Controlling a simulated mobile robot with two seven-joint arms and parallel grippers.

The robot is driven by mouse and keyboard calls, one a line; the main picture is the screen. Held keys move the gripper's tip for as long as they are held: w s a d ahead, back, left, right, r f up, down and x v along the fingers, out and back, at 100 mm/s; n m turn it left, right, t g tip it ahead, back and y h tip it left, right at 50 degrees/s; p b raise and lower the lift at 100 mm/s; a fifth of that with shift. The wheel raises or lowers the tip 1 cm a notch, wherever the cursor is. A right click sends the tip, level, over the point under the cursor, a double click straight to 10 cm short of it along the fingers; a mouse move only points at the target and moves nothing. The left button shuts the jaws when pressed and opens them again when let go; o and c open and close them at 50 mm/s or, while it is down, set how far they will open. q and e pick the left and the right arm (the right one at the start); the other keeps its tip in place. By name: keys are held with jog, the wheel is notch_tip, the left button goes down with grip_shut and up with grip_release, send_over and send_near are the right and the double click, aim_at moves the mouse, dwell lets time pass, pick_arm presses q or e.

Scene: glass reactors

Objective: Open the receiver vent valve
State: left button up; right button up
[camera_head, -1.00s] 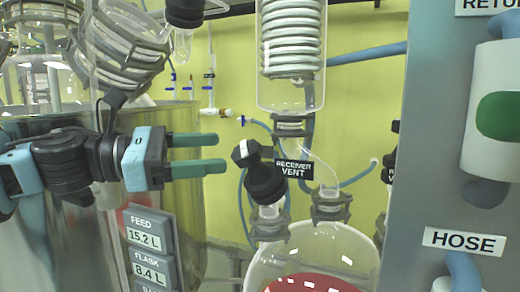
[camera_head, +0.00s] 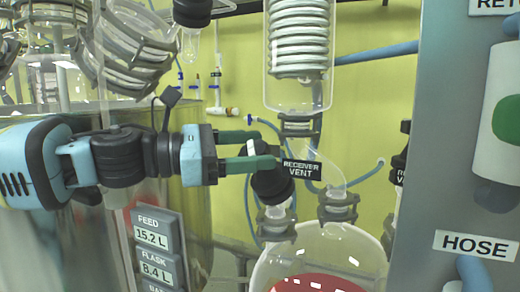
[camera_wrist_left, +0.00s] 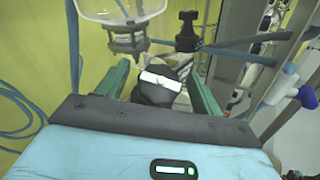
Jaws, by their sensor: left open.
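The receiver vent valve (camera_head: 271,187) is a black knob with a white stripe on top. It stands on a glass neck of the receiver flask (camera_head: 330,250), beside the label "RECEIVER VENT" (camera_head: 301,169). My left gripper (camera_head: 266,148) reaches in from the left with its two green fingers open at the valve's top. In the left wrist view, the valve's striped black top (camera_wrist_left: 158,84) lies between the two fingers, with gaps on both sides. The lower finger partly hides the valve in the head view. My right gripper is not in view.
A glass condenser coil (camera_head: 298,45) hangs above the flask. A grey panel (camera_head: 440,150) with a "HOSE" label stands at the right. A steel vessel (camera_head: 200,235) with a "FEED" and "FLASK" readout is behind my left arm. Blue hoses run behind the valve.

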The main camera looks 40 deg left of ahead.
pick_arm(q)
jog(key=shift+w+d+f, duration=0.1)
jog(key=shift+w+d, duration=0.2)
jog(key=shift+w, duration=0.1)
jog(key=shift+w+d, duration=0.2)
jog(key=shift+w, duration=0.05)
jog(key=c, duration=1)
jog(key=shift+n+t+y+b, duration=0.3)
jog(key=shift+n+t+b, duration=0.1)
jog(key=shift+n, duration=0.1)
